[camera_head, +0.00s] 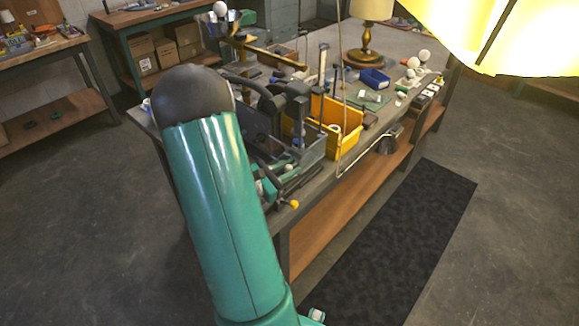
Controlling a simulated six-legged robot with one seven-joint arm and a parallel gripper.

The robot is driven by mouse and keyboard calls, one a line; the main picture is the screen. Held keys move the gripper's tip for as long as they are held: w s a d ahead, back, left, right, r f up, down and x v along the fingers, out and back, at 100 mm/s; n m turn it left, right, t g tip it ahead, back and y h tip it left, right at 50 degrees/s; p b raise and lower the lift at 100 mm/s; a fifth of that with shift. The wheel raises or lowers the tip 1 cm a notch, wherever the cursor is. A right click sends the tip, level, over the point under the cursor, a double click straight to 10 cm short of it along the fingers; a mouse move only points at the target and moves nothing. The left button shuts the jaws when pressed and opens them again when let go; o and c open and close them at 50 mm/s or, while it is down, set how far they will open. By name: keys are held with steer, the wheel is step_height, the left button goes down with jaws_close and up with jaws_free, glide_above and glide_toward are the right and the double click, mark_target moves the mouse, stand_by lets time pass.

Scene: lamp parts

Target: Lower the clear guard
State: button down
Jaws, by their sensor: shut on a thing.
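I cannot make out the clear guard in the head view. My teal arm with its dark rounded joint stands in front of the left part of the workbench (397,127) and hides what lies behind it. I cannot pick out my gripper or its fingertips; dark shapes just right of the joint are too tangled to tell apart. Dark equipment (292,96) stands there on the bench. A small yellow knob (294,204) shows at the bench's near edge, beside teal and dark parts.
A yellow bin (350,139) and a small blue bin (374,78) stand on the bench. A lamp with a brass base (366,58) stands behind them. A bright yellow shade (495,35) fills the upper right. The floor around the dark mat (405,245) is clear.

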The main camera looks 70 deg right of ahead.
steer(key=shift+f, duration=0.25)
steer(key=c, duration=1.5)
jaws_free()
steer(key=shift+w, duration=0.15)
steer(key=v, duration=1.3)
steer(key=shift+w+a+r, duration=0.15)
steer(key=shift+a+r, duration=0.1)
steer(key=shift+a, duration=0.15)
